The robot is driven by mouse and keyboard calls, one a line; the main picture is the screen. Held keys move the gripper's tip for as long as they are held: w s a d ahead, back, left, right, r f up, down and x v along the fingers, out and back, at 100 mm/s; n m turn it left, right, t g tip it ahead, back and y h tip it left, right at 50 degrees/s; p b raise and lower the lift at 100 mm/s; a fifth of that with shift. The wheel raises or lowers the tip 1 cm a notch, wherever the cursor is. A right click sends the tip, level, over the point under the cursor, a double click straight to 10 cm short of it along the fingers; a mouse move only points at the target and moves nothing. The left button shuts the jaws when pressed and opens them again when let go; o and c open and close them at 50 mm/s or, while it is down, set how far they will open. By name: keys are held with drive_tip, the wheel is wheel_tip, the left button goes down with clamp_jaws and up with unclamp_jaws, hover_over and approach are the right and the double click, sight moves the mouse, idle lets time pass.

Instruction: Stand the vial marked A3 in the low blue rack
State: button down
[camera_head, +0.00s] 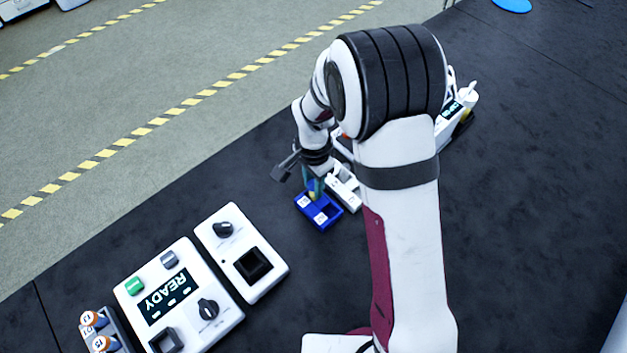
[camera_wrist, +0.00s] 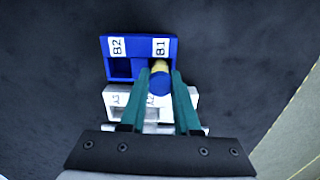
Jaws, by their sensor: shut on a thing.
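My gripper (camera_wrist: 161,80) points down with its green fingers shut on a vial (camera_wrist: 160,82) with a blue cap and a yellowish body. No marking on the vial is readable. The low blue rack (camera_wrist: 138,46) has two square compartments labelled B2 and B1. The vial is over or in the B1 compartment; I cannot tell how deep it sits. The B2 compartment is empty. In the head view my gripper (camera_head: 313,186) is over the blue rack (camera_head: 325,222), with the yellowish vial (camera_head: 312,197) showing below the fingers.
A white device (camera_head: 240,250) and a READY panel (camera_head: 215,325) stand front left.

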drive_tip(key=c, duration=0.6)
unclamp_jaws()
drive_tip(key=shift+o, duration=0.2)
drive_tip(key=shift+r, duration=3.95)
drive_tip(key=s+d+r+n, duration=0.1)
drive_tip(key=s+d+r, duration=0.1)
drive_tip(key=s, duration=0.6)
drive_tip(key=s+d+r+n+y, duration=0.1)
drive_tip(key=s+d+r, duration=0.2)
drive_tip(key=s, duration=0.5)
drive_tip(key=s+d+r+n, duration=0.2)
drive_tip(key=s+r, duration=0.3)
drive_tip(key=s, duration=0.3)
drive_tip(key=shift+d+y, duration=0.4)
drive_tip(key=shift+d, duration=0.35)
